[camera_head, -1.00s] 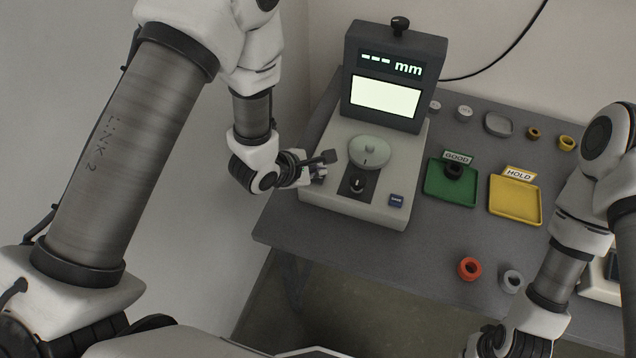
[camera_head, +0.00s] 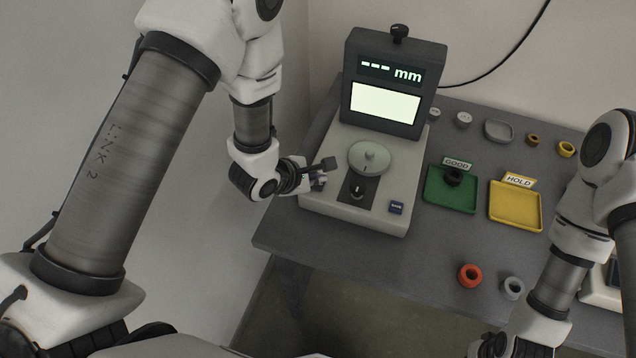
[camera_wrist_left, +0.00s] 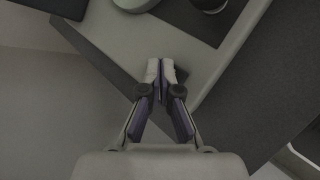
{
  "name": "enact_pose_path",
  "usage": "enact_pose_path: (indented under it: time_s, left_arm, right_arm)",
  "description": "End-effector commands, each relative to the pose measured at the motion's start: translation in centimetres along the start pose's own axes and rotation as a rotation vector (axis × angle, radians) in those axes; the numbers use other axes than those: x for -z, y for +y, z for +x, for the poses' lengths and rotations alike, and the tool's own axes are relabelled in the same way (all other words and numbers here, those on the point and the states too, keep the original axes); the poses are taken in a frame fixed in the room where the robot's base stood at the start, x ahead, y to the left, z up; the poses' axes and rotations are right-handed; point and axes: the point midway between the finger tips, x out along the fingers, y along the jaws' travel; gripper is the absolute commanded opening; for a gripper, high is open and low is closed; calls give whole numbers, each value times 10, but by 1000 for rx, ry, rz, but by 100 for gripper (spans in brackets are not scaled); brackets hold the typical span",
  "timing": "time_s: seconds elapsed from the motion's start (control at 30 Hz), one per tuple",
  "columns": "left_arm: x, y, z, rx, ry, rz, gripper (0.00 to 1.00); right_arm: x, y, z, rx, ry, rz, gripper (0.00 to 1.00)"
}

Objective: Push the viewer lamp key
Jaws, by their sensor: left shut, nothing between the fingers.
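The viewer (camera_head: 340,200) is a grey-white box with a dark upright head, a lit pale screen (camera_head: 385,101) and a readout of dashes and "mm". A round pale disc (camera_head: 369,157) and a dark plate with a small knob (camera_head: 357,188) lie to the key's left. My left gripper (camera_head: 320,178) is at the base's left edge, across the base from the key. In the left wrist view its fingertips (camera_wrist_left: 160,70) are together and empty over the base's edge.
A green GOOD tray (camera_head: 450,196) holding a dark ring and a yellow HOLD tray (camera_head: 516,208) are right of the viewer. An orange-red ring (camera_head: 470,275) and a grey ring (camera_head: 511,288) lie in front. Small parts stand along the back of the grey table (camera_head: 330,240).

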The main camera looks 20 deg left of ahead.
Motion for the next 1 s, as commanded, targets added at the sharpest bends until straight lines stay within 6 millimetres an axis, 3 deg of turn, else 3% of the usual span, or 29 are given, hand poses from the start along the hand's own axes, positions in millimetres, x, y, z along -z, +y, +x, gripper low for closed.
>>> enact_pose_path:
  time_s: [1.0]
  left_arm:
    - [5,-6,7,0,0,-1,0]
  right_arm:
    - [0,0,0,0,0,0,0]
